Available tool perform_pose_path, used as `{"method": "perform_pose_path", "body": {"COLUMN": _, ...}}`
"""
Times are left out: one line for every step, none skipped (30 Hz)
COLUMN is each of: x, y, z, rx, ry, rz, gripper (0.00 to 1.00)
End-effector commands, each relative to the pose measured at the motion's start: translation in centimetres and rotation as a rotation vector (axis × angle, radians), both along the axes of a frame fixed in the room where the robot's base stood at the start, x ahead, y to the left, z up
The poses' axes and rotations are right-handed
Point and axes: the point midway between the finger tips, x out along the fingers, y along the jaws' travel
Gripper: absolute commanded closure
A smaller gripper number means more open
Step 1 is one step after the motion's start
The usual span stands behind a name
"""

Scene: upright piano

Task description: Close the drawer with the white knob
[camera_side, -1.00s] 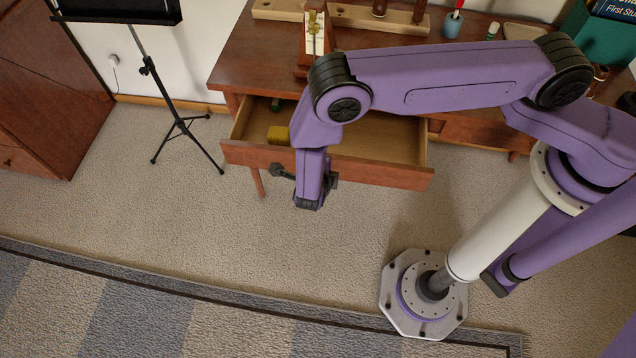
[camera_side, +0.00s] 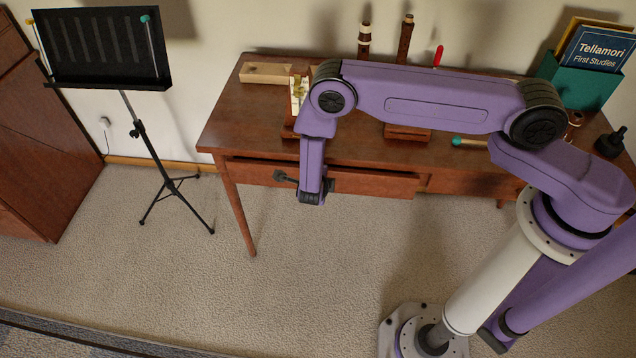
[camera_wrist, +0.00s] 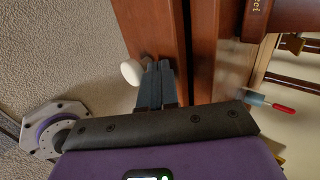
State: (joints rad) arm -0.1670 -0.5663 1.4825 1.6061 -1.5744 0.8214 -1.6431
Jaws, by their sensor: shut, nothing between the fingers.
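The wooden drawer (camera_side: 375,184) is in the front of the desk, pushed nearly in. In the wrist view its reddish-brown front (camera_wrist: 143,22) lies close to the desk edge (camera_wrist: 204,40), with a narrow dark gap between. The round white knob (camera_wrist: 131,72) sticks out from the drawer front; it is hidden in the side view. My gripper (camera_side: 279,175) is at the left part of the drawer front. In the wrist view my gripper (camera_wrist: 156,68) is shut and empty, its fingertips at the drawer front beside the knob. I cannot tell whether they touch the front.
The desk (camera_side: 240,122) carries a wooden block (camera_side: 266,72), upright wooden pipes (camera_side: 404,40) and a teal book box (camera_side: 580,82). A black music stand (camera_side: 100,48) stands at the left by a wooden cabinet (camera_side: 30,150). The carpet (camera_side: 300,270) before the desk is clear.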

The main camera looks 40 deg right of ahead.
Motion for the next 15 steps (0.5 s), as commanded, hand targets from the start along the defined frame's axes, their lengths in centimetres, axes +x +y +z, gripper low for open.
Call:
{"method": "perform_pose_path", "body": {"x": 0.0, "y": 0.0, "z": 0.0, "rx": 0.0, "ry": 0.0, "rz": 0.0, "gripper": 1.0}}
{"method": "perform_pose_path", "body": {"x": 0.0, "y": 0.0, "z": 0.0, "rx": 0.0, "ry": 0.0, "rz": 0.0, "gripper": 1.0}}
{"method": "perform_pose_path", "body": {"x": 0.0, "y": 0.0, "z": 0.0, "rx": 0.0, "ry": 0.0, "rz": 0.0, "gripper": 1.0}}
{"method": "perform_pose_path", "body": {"x": 0.0, "y": 0.0, "z": 0.0, "rx": 0.0, "ry": 0.0, "rz": 0.0, "gripper": 1.0}}
{"method": "perform_pose_path", "body": {"x": 0.0, "y": 0.0, "z": 0.0, "rx": 0.0, "ry": 0.0, "rz": -0.001, "gripper": 1.0}}
{"method": "perform_pose_path", "body": {"x": 0.0, "y": 0.0, "z": 0.0, "rx": 0.0, "ry": 0.0, "rz": -0.001, "gripper": 1.0}}
{"method": "perform_pose_path", "body": {"x": 0.0, "y": 0.0, "z": 0.0, "rx": 0.0, "ry": 0.0, "rz": -0.001, "gripper": 1.0}}
{"method": "perform_pose_path", "body": {"x": 0.0, "y": 0.0, "z": 0.0, "rx": 0.0, "ry": 0.0, "rz": -0.001, "gripper": 1.0}}
{"method": "perform_pose_path", "body": {"x": 0.0, "y": 0.0, "z": 0.0, "rx": 0.0, "ry": 0.0, "rz": 0.0, "gripper": 1.0}}
{"method": "perform_pose_path", "body": {"x": -0.1, "y": 0.1, "z": 0.0, "rx": 0.0, "ry": 0.0, "rz": 0.0, "gripper": 1.0}}
{"method": "perform_pose_path", "body": {"x": -0.1, "y": 0.1, "z": 0.0, "rx": 0.0, "ry": 0.0, "rz": 0.0, "gripper": 1.0}}
{"method": "perform_pose_path", "body": {"x": -0.3, "y": 0.3, "z": 0.0, "rx": -0.001, "ry": 0.001, "rz": 0.001, "gripper": 1.0}}
{"method": "perform_pose_path", "body": {"x": -0.5, "y": 0.5, "z": 0.0, "rx": 0.0, "ry": 0.0, "rz": 0.001, "gripper": 1.0}}
{"method": "perform_pose_path", "body": {"x": -0.7, "y": 0.7, "z": 0.0, "rx": 0.0, "ry": 0.0, "rz": 0.001, "gripper": 1.0}}
{"method": "perform_pose_path", "body": {"x": -1.0, "y": 1.1, "z": 0.0, "rx": 0.0, "ry": 0.0, "rz": 0.001, "gripper": 1.0}}
